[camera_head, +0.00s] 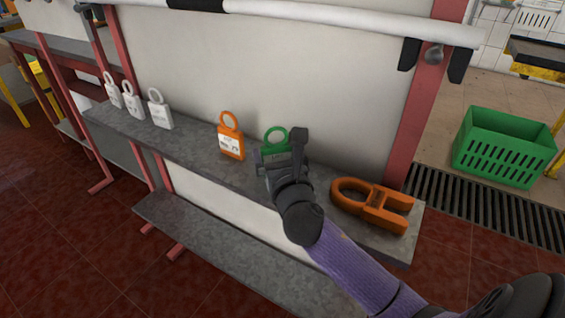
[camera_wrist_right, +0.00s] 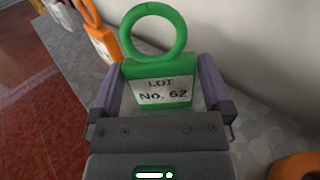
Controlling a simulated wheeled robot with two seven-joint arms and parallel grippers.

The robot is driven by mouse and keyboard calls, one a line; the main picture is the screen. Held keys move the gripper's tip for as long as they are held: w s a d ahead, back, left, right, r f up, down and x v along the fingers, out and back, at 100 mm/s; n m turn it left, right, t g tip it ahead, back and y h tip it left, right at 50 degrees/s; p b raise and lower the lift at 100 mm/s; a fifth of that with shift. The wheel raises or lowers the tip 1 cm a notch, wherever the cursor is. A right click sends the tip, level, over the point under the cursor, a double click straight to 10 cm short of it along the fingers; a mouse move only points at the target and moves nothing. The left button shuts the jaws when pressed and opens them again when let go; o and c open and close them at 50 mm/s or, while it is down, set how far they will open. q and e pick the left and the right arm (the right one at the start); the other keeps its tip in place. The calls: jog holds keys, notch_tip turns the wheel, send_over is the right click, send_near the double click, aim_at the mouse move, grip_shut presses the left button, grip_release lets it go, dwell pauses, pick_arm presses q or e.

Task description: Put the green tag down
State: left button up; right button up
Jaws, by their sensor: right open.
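The green tag (camera_head: 275,129) stands upright on the grey shelf (camera_head: 200,152), its ring up, near the pale back panel. In the right wrist view the green tag (camera_wrist_right: 148,70) shows its white label, reading "LOT No. 62". My right gripper (camera_head: 281,153) is at the tag's body and hides most of it in the head view. In the right wrist view its fingers (camera_wrist_right: 163,88) are open, one on each side of the tag. My left gripper is not in view.
An orange tag (camera_head: 231,139) stands left of the green one, with white tags (camera_head: 159,110) further left. A large orange clevis-like piece (camera_head: 374,204) lies on the shelf's right end. A white rail (camera_head: 330,15) runs above. A green crate (camera_head: 503,147) stands on the floor at right.

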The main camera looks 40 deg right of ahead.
jog(key=p+v, duration=0.2)
jog(key=v, duration=0.9)
jog(key=shift+s+a, duration=0.15)
jog(key=shift+s, duration=0.2)
